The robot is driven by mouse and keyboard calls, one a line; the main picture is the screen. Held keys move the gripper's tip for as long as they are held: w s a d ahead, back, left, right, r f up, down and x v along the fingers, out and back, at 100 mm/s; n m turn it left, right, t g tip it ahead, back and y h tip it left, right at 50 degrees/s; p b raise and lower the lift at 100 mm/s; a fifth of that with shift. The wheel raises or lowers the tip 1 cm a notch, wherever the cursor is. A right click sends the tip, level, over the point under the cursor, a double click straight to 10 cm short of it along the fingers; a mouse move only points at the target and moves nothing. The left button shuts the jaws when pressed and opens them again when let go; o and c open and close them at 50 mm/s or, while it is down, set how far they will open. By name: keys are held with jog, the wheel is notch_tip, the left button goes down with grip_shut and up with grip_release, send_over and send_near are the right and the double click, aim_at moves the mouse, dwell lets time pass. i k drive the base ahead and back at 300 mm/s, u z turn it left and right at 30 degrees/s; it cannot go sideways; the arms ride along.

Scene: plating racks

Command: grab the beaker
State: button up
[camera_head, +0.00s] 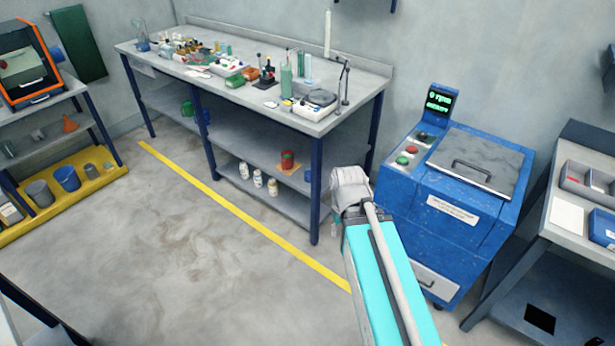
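I cannot pick out the beaker for certain. A clear glass vessel (141,36) stands at the far left end of the workbench (352,95), and it may be the beaker. Tall clear glassware (301,66) and a green-tinted bottle (286,82) stand nearer the bench's right end. My arm reaches up from the bottom edge, with a teal link and a pale grey joint in front of the bench's right end. The fingers of my gripper do not show; they are hidden or out of frame. The arm's visible end is well apart from the glass vessel.
A blue machine (455,225) with a green display stands right of my arm. A side table (575,235) is at the right edge. Buckets (67,178) sit on a yellow platform (105,180) at left. The floor (170,255) by the yellow line is clear.

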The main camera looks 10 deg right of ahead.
aim_at(306, 168)
jog(key=u, duration=1.05)
jog(key=i, duration=2.25)
jog(key=z, duration=0.05)
